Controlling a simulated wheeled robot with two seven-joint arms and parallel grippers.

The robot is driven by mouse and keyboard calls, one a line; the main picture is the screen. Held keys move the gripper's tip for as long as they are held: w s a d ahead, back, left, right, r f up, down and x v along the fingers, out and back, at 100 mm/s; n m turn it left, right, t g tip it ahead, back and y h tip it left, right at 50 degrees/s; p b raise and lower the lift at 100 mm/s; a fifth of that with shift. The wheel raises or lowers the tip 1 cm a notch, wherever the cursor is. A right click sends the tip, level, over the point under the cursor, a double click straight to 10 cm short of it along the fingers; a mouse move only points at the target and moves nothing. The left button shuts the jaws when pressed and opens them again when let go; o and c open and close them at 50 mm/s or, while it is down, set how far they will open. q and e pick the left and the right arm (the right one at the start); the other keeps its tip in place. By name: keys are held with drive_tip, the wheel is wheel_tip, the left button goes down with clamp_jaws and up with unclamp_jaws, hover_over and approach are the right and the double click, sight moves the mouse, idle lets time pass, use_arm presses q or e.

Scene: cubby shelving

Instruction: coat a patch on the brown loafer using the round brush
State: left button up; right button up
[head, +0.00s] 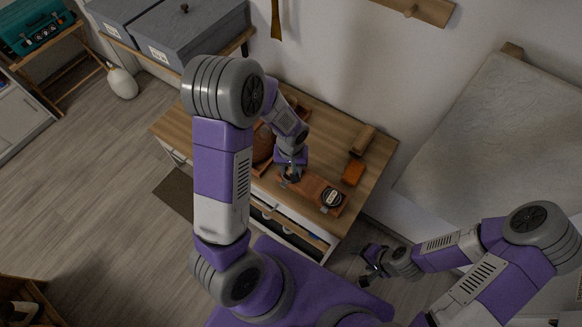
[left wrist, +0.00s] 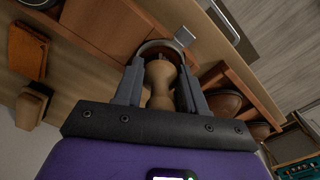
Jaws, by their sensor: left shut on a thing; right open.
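My left gripper (head: 291,178) is over the wooden bench, shut on the round brush. In the left wrist view the brush's pale wooden handle (left wrist: 160,82) stands between the two fingers (left wrist: 158,88). Its head meets a dark round rim (left wrist: 150,47), which looks like an open tin; whether the bristles touch the inside is hidden. The brown loafer (head: 262,145) is on the bench, left of the left gripper and partly hidden by my arm. Brown shoes also show right of the fingers in the left wrist view (left wrist: 222,103). My right gripper (head: 371,265) is open and empty, off the bench's right front.
A brown tray (head: 312,184) holds a labelled round tin (head: 332,198). An orange block (head: 353,173) and a wooden brush (head: 363,139) lie right of it on the bench (head: 333,127). Grey boxes (head: 194,38) stand behind left.

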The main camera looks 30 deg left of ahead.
idle(0.4)
use_arm(q)
drive_tip(key=shift+r+p, duration=2.7)
drive_tip(key=shift+r, duration=0.8)
